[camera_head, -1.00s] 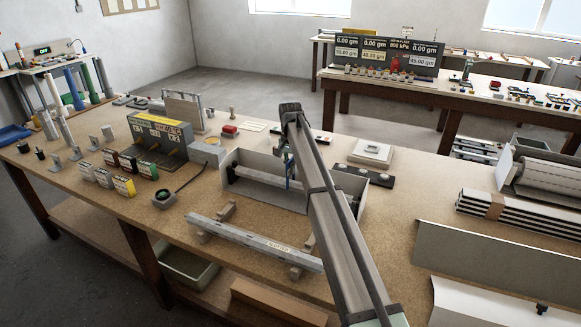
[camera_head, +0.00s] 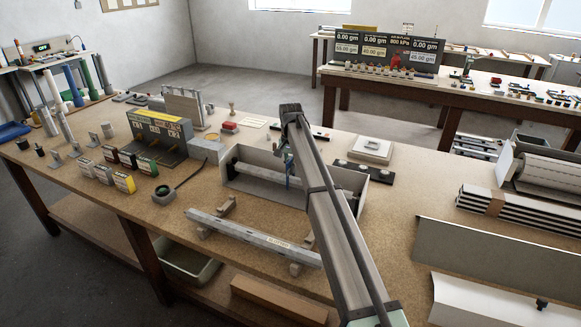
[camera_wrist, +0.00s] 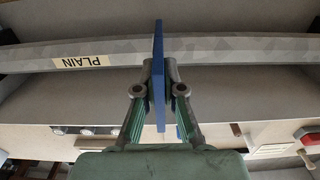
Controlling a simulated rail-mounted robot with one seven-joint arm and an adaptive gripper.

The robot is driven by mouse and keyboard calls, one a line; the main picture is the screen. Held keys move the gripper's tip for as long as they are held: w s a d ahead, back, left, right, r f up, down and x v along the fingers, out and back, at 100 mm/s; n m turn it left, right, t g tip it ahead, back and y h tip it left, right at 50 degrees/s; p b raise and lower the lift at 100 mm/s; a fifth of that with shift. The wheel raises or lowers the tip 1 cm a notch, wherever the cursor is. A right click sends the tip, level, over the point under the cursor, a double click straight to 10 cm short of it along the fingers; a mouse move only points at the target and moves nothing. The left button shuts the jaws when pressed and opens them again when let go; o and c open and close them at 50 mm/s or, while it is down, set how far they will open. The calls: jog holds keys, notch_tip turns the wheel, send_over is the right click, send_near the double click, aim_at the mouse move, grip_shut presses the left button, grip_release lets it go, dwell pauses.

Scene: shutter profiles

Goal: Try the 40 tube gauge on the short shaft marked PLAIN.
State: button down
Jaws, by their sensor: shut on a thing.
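My gripper (camera_wrist: 159,78) is shut on a thin blue plate, the tube gauge (camera_wrist: 159,35), seen edge-on in the wrist view. Its size mark is not visible. The plate stands across the long grey shaft marked PLAIN (camera_wrist: 230,50), whose label is left of the plate. The shaft shows on both sides of the plate. I cannot tell whether the gauge is around the shaft or only in front of it. In the head view my gripper (camera_head: 288,158) is partly hidden by my arm, over the open grey box (camera_head: 262,196).
A second shaft (camera_head: 240,232), labelled but too small to read surely, lies on wooden blocks in front of the box. Several small coloured boxes (camera_head: 122,182) and a black-and-yellow stand (camera_head: 158,122) are at left.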

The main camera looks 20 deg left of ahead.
jog(key=shift+f, duration=1)
dwell(1.2)
jog(key=shift+r+p, duration=2.1)
jog(key=shift+r, duration=3.45)
jog(key=shift+a, duration=0.1)
